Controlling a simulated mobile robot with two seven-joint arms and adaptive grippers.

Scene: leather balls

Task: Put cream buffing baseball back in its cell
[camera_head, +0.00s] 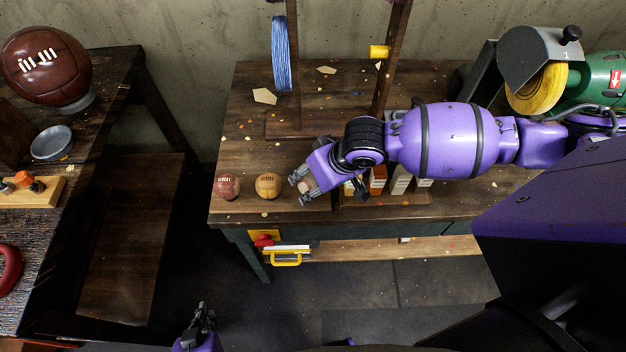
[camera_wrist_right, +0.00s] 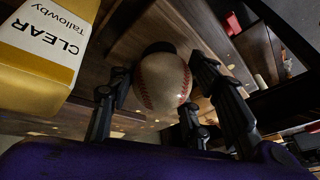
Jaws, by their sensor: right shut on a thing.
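The cream baseball (camera_wrist_right: 162,82) with red stitching is held between the fingers of my right gripper (camera_wrist_right: 165,100) in the right wrist view. In the head view my right gripper (camera_head: 303,186) is at the workbench's front edge, and the baseball (camera_head: 305,187) is mostly hidden by the fingers. A dark red ball (camera_head: 228,186) and a tan ball (camera_head: 268,185) sit in a row to its left on the bench. No cell for the baseball can be made out clearly. My left gripper (camera_head: 203,318) is low in the head view, away from the bench; its opening is unclear.
Several small boxes (camera_head: 378,178) stand under my right forearm. A yellow box labelled Clear Tallowby (camera_wrist_right: 40,50) is close in the right wrist view. A wooden stand (camera_head: 294,70) with blue cord (camera_head: 280,55) rises behind. A grinder (camera_head: 540,85) is at the right.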

